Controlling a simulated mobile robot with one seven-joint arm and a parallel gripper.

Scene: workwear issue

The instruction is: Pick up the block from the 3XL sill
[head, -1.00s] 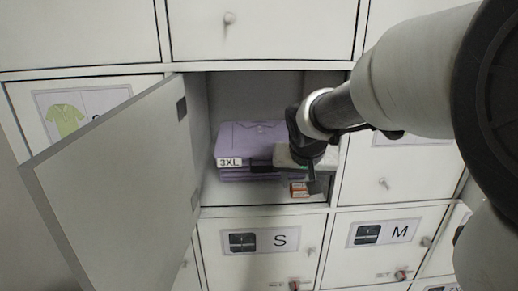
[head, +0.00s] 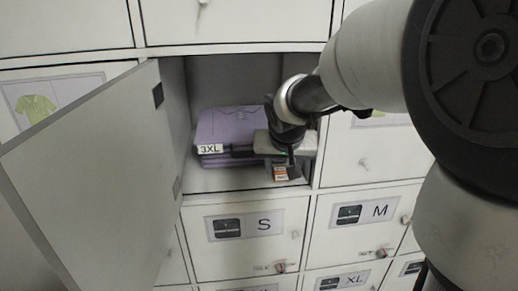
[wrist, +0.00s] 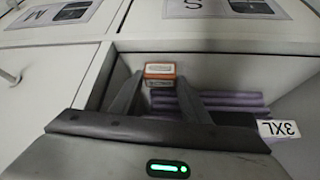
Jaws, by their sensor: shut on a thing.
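The block (head: 280,173), small and orange-red with a pale label, is at the front of the open 3XL compartment, close to its sill (head: 235,191). My gripper (head: 288,170) reaches in from the right and is shut on the block. In the wrist view the block (wrist: 160,73) sits between the two dark fingertips (wrist: 160,84). I cannot tell whether the block touches the sill. A folded purple garment stack (head: 225,125) with a 3XL tag (head: 210,149) lies behind and left of the gripper.
The open compartment door (head: 95,175) stands out to the left. The compartment's right wall is close to my gripper. Closed locker doors marked S (head: 263,224) and M (head: 380,211) lie below. The space in front of the opening looks free.

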